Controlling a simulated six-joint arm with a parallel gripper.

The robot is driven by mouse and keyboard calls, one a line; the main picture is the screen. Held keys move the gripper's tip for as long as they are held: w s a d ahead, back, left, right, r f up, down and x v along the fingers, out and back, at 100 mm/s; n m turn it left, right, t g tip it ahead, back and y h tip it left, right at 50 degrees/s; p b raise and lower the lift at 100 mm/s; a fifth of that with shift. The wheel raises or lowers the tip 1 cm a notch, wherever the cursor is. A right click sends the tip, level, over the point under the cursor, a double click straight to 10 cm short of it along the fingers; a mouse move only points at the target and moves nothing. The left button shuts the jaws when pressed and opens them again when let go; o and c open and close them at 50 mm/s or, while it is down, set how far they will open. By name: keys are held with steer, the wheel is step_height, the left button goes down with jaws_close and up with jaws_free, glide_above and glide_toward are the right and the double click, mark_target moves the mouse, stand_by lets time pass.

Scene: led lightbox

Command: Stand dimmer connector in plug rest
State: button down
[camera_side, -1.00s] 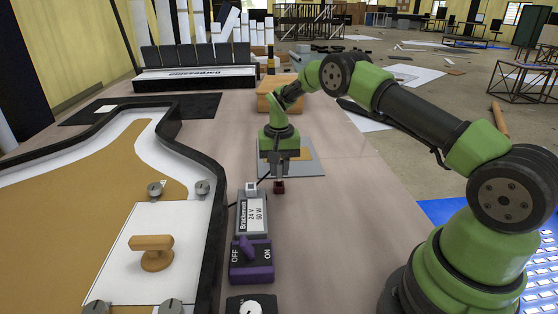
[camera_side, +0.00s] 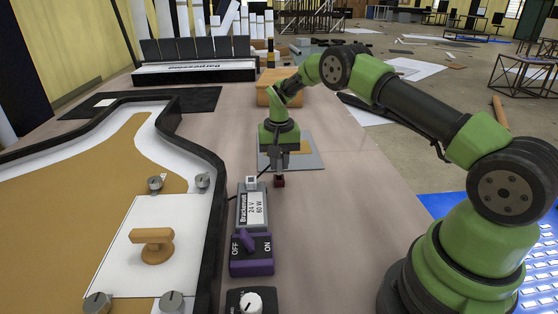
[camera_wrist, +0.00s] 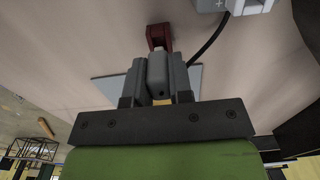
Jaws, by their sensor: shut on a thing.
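My gripper (camera_wrist: 159,78) points down and is shut on a grey connector (camera_wrist: 158,72), which sits between the two fingers in the wrist view. A black cable runs from the power supply's white end towards it. A small dark red block (camera_side: 279,181), which looks like the plug rest, is just below the fingertips in the side view. In the wrist view the red block (camera_wrist: 158,36) shows beyond the connector's end, with a notched shape. I cannot tell whether the connector touches it or is inside it. The fingers largely hide the connector in the side view.
The power supply (camera_side: 252,207) lies just left of the red block, with a purple switch box (camera_side: 251,254) and a dimmer knob box (camera_side: 251,301) in front. A grey mat (camera_side: 308,160) and a wooden box (camera_side: 275,94) are behind. The black-rimmed lightbox (camera_side: 214,230) fills the left. The table's right is clear.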

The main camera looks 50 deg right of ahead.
steer(key=shift+f, duration=1.1)
steer(key=c, duration=0.9)
jaws_free()
steer(key=shift+c, duration=0.2)
steer(key=shift+r, duration=4)
